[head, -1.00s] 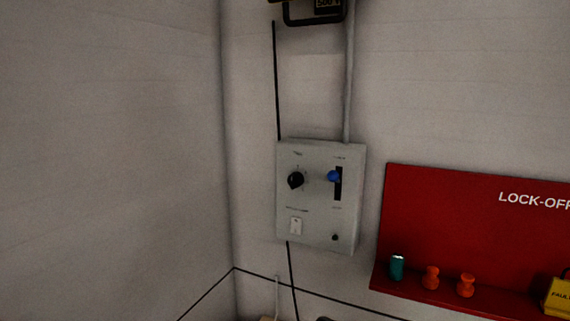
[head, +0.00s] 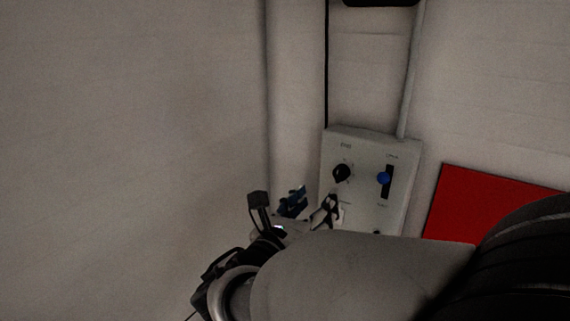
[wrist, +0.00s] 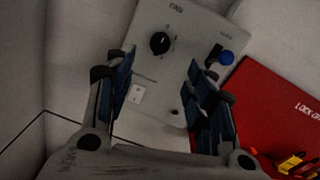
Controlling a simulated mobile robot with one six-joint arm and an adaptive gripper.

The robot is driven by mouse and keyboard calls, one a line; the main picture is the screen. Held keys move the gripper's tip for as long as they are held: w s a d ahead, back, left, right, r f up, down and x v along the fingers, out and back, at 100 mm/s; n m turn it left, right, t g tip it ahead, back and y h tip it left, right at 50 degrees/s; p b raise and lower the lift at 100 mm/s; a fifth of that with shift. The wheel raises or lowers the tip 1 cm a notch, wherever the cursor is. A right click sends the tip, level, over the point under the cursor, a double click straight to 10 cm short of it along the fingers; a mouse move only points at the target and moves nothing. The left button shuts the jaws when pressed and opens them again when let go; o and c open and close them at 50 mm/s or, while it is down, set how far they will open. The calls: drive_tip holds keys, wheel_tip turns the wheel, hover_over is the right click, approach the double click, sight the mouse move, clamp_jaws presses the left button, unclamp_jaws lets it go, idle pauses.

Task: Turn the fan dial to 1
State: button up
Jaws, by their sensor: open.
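The fan dial (head: 341,173) is a round black knob at the upper left of a grey control panel (head: 360,205) on the wall. In the wrist view the dial (wrist: 159,43) sits under the "FAN" label, beyond the fingertips and between their lines. My gripper (head: 308,203) is open and empty, just left of and below the dial in the head view. Its two blue-padded fingers (wrist: 160,78) show apart in the wrist view, not touching the dial. The dial's position numbers are too small to read.
A blue slider knob (head: 383,179) in a dark slot is right of the dial. A white switch (wrist: 138,93) sits below the dial. A red lock-off board (head: 488,208) is to the right of the panel. A wall corner lies close on the left.

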sight(338, 176)
drive_tip(key=x, duration=1.1)
drive_tip(key=shift+w+d, duration=0.15)
drive_tip(key=shift+w, duration=0.05)
drive_tip(key=shift+c, duration=0.2)
drive_tip(key=c, duration=1)
drive_tip(key=shift+c, duration=0.2)
